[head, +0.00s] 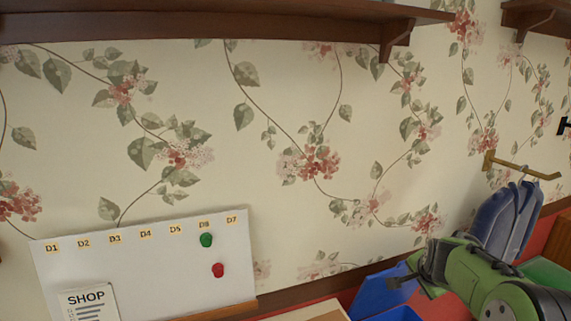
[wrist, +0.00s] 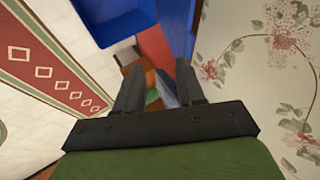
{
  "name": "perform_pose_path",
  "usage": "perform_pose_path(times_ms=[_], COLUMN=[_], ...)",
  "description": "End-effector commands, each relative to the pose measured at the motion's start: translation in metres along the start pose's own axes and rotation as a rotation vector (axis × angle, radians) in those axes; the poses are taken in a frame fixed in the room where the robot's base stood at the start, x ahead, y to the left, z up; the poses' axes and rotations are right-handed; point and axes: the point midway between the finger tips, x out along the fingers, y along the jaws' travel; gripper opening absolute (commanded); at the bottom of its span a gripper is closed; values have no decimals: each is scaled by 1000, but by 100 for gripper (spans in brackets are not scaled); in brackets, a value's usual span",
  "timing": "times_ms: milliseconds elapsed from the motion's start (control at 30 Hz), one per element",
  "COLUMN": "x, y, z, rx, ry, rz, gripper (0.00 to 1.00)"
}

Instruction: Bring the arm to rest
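My green arm shows at the lower right of the head view, with my dark gripper (head: 402,276) at its left end, close to the wall. The wrist view shows my gripper (wrist: 158,68) with its two dark fingers apart. I see nothing held between them. Behind the gap are orange, green and grey things, too blurred to name.
A whiteboard (head: 140,285) with D1 to D7 labels, a SHOP note (head: 88,303), a green magnet (head: 206,240) and a red magnet (head: 218,270) is at left. A wooden shelf (head: 200,22) is above. A blue bin (wrist: 112,18) is below.

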Motion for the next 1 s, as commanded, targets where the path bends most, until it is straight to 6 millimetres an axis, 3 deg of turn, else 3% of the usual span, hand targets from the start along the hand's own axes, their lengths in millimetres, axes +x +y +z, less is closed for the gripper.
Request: perform_pose_path(times_ms=[267,467,567,700,833,900,1000], x=[-64,-133,-177,-236,-262,-267,-270], y=[-2,15,38,97,147,163,171], z=[37,79,110,160,194,203,209], rx=[-222,-460,-622,-891,-1078,-1134,-1168], ry=[-24,-54,-80,-142,-200,-220,-232], rz=[9,15,10,-24,-71,-89,-98], gripper=[38,38,38,38,38,38,38])
